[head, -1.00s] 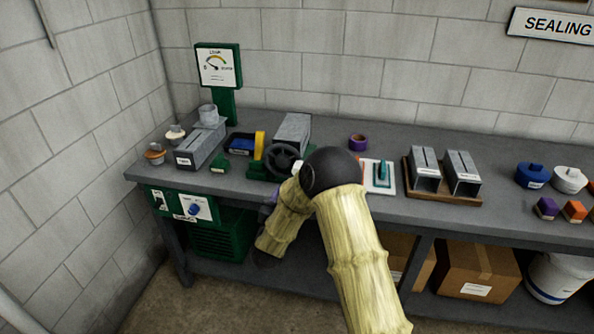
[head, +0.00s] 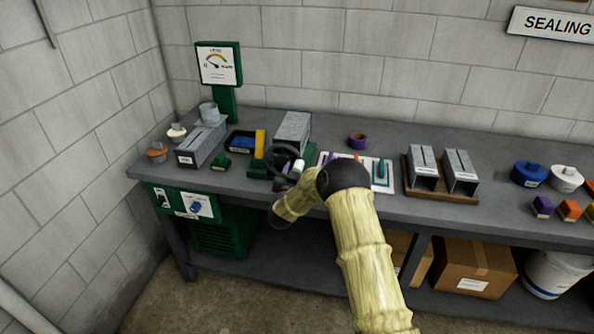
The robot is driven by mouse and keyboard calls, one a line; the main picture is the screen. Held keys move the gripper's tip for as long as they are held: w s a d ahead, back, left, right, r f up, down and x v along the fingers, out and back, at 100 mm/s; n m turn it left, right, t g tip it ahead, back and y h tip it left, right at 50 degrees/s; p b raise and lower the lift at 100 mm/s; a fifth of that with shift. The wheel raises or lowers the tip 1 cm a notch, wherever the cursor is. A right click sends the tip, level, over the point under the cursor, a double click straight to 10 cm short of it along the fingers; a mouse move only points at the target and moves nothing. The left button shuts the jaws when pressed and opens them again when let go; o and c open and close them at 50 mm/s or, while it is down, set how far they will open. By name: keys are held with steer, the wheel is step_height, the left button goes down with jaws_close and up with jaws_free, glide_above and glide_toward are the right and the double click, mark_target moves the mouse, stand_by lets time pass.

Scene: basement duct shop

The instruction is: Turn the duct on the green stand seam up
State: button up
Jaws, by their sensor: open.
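The grey duct (head: 293,129) lies on the green stand (head: 308,160) near the middle of the bench in the head view. I cannot make out its seam. A dark handwheel (head: 277,151) is at the front of the stand, beside a yellow upright piece (head: 259,146). My gripper (head: 287,171) is open, close in front of the handwheel and the duct's near end. My forearm and wrist reach in from the right. The gripper is small and partly blends with the wheel, so I cannot tell whether they touch.
A labelled duct (head: 203,144) and a green gauge post (head: 226,98) stand left. A white mat with tools (head: 383,188) and a wooden tray (head: 446,195) with two ducts lie right. The wall is behind.

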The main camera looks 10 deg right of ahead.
jaws_close()
